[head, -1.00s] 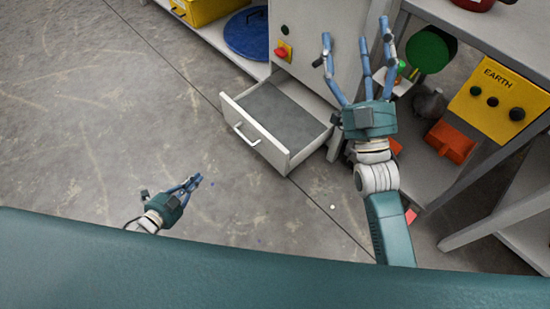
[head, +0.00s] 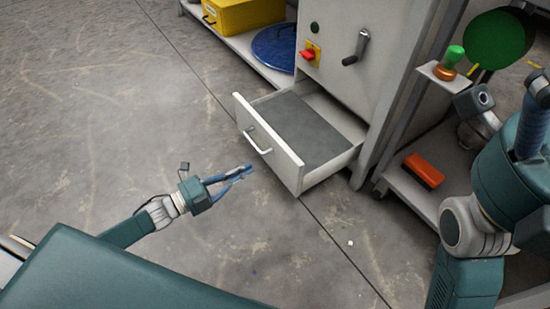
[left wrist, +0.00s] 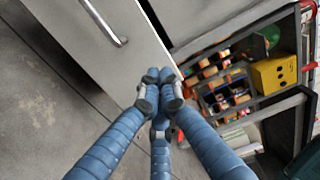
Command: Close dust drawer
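The dust drawer (head: 268,143) is pulled out from the base of the grey cabinet (head: 370,80). It has a white front, a metal bar handle (head: 258,142) and a grey floor inside. My left gripper (head: 248,171) is in front of the drawer, near the lower part of its front panel. Its blue fingers are drawn together and hold nothing. In the left wrist view the closed fingertips (left wrist: 160,85) overlap the edge of the white front panel (left wrist: 95,55); contact cannot be told. My right gripper (head: 535,110) is at the right edge, partly cut off, its fingers mostly hidden.
A crank (head: 357,48) and a red switch (head: 309,55) are on the cabinet face. A shelf with an orange block (head: 423,170) and a green-topped stamp (head: 453,58) stands at the right. A yellow box (head: 243,14) and blue disc (head: 274,47) lie behind left. The floor at left is clear.

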